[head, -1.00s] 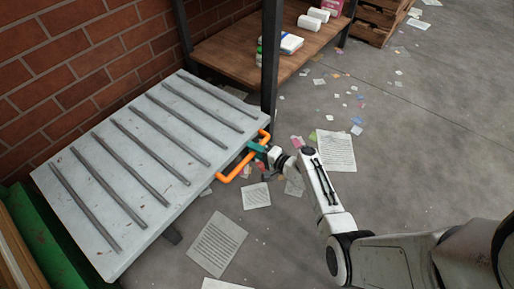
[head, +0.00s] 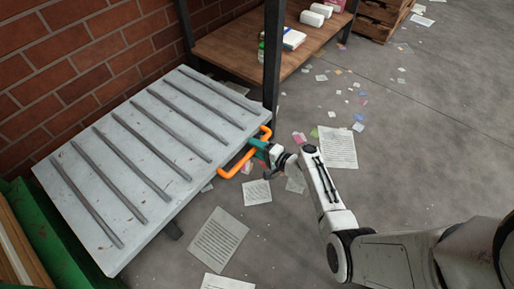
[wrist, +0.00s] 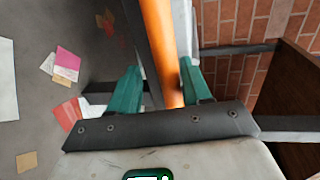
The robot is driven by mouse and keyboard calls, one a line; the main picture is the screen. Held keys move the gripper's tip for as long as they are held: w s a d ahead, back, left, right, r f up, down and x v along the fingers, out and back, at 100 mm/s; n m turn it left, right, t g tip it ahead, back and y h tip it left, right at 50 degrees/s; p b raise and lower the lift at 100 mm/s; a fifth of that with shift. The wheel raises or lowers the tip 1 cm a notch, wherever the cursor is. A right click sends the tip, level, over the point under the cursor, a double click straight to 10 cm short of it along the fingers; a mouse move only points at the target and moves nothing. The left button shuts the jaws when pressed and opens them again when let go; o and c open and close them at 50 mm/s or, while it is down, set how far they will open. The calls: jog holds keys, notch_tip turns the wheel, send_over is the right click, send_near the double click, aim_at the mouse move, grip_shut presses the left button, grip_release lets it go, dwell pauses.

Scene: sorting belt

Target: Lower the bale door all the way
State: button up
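The bale door (head: 140,150) is a scuffed white panel with grey ribs, tilted out in front of the brick wall in the head view. Its orange handle (head: 228,173) sticks out from the right edge. My gripper (head: 259,148), with teal fingers, is at the handle. In the wrist view the orange handle bar (wrist: 158,45) runs between the two fingers of my gripper (wrist: 162,85). The right finger is close to the bar or touching it. A gap shows between the bar and the left finger. The door's underside and hinge are hidden.
A dark shelf post (head: 273,70) stands just behind the handle. A wooden shelf (head: 225,48) with bottles and boxes is at the back. A green machine part (head: 45,235) lies at the lower left. Papers (head: 218,240) litter the open concrete floor.

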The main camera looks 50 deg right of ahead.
jog(key=shift+s+a+f, duration=0.1)
jog(key=s+r+p, duration=0.2)
jog(key=s+p, duration=0.2)
jog(key=s, duration=0.6)
jog(key=shift+s+d+r, duration=0.15)
jog(key=shift+s+d, duration=0.05)
jog(key=shift+d, duration=0.1)
jog(key=shift+a, duration=0.1)
